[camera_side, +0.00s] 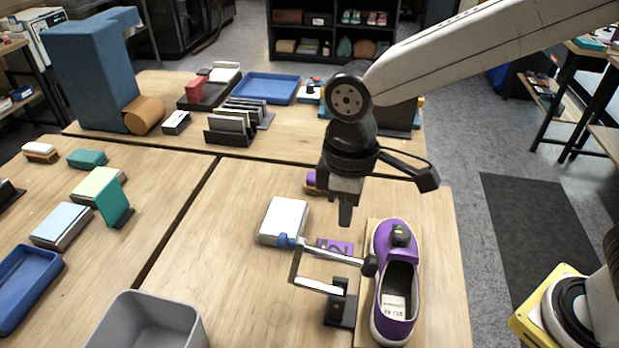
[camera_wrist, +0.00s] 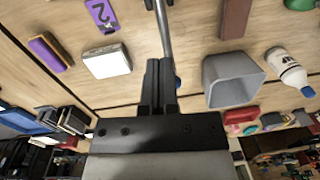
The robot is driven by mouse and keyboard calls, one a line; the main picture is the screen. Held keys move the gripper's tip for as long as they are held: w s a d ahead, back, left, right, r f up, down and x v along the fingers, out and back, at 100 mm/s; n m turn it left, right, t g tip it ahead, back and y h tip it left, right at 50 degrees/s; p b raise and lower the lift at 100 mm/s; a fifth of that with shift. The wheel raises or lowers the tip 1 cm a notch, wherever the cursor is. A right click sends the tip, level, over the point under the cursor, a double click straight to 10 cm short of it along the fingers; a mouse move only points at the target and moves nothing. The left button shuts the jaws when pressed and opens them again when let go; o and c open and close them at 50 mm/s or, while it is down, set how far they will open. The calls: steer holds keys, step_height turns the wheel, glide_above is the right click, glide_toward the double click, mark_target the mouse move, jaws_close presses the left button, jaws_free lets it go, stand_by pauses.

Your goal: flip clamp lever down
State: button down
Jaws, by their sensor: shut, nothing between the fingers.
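The clamp stands beside the shoe, its dark base (camera_side: 341,308) on the table board. A metal bar (camera_side: 330,254) runs from a blue knob (camera_side: 283,240) at its left end to a black pad (camera_side: 370,265) near the shoe's side. A paler bar (camera_side: 318,285) sits lower. The purple shoe (camera_side: 380,310) lies lengthwise on the board. My gripper (camera_side: 345,222) points down, shut and empty, above the bar. In the wrist view, the shut fingers (camera_wrist: 158,65) overlap the bar (camera_wrist: 163,28), with the blue knob (camera_wrist: 177,82) partly hidden just right of them. I cannot tell whether they touch.
A grey bin (camera_side: 145,320) stands at the front left. A white bottle (camera_wrist: 290,70) shows in the wrist view. Bare table lies between bin and clamp.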

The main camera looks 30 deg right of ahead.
glide_above(360, 260)
steer(key=w+a, duration=0.2)
steer(key=w, duration=0.1)
step_height(360, 260, down, 4)
steer(key=shift+s+d+f, duration=0.8)
steer(key=shift+s+f, duration=0.15)
steer(key=shift+s, duration=0.1)
steer(key=shift+s+d+f, duration=0.25)
steer(key=shift+s+f, duration=0.1)
steer(key=shift+f, duration=0.05)
